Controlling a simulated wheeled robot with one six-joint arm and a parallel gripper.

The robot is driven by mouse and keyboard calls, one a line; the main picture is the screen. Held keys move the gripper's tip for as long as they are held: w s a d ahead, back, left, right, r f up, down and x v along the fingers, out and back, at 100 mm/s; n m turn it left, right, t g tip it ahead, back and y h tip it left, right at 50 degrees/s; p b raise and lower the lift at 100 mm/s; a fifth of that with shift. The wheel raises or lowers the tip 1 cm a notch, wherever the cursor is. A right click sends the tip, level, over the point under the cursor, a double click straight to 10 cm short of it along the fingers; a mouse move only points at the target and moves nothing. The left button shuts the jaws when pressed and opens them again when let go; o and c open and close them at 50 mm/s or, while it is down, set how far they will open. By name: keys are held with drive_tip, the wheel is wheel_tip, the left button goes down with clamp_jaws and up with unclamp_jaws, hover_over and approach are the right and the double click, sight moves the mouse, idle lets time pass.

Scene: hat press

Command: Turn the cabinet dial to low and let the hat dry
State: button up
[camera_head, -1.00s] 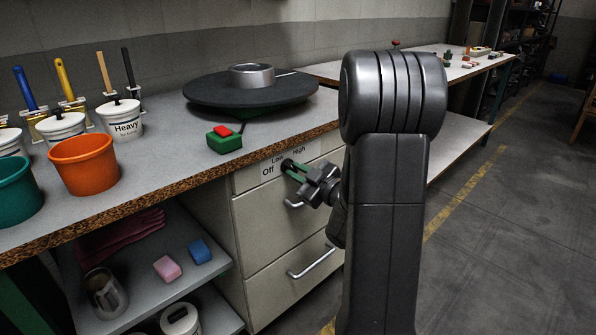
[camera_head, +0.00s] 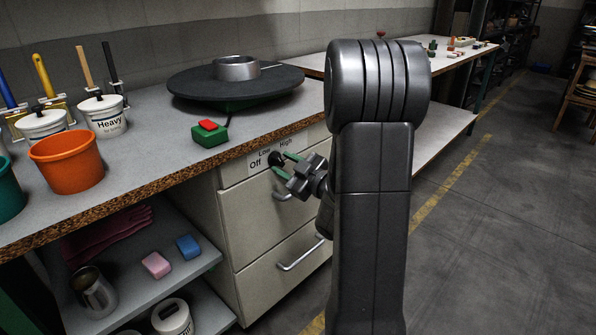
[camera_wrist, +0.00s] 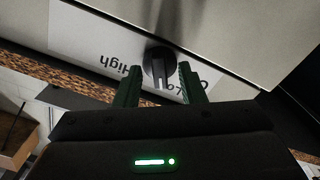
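The dark round dial (camera_head: 277,158) is on the front of the pale cabinet (camera_head: 262,205), by the printed words Off, Low and High. My gripper (camera_head: 286,164) is right in front of the dial, its green fingers spread apart. In the wrist view the dial (camera_wrist: 160,62) shows between and just beyond the two fingertips (camera_wrist: 158,78), with a gap on each side. Its ridge points down the picture, toward the partly hidden Low label, which appears upside down. The hat is not recognisable; a dark round disc with a metal ring (camera_head: 237,85) stands on the worktop.
A green box with a red button (camera_head: 209,132) sits on the worktop (camera_head: 150,150) above the cabinet. Drawer handles (camera_head: 301,255) stick out below the dial. Buckets, including an orange one (camera_head: 68,162), stand at left. The floor (camera_head: 500,230) at right is clear.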

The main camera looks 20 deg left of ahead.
drive_tip(key=p+v, duration=0.1)
drive_tip(key=v, duration=1.2)
drive_tip(key=shift+d+p, duration=0.2)
drive_tip(key=shift+p, duration=0.15)
drive_tip(key=shift+s+a, duration=0.1)
drive_tip(key=b+x, duration=0.2)
drive_tip(key=x, duration=1.1)
drive_tip(key=shift+w+a, duration=0.2)
drive_tip(key=shift+a, duration=0.15)
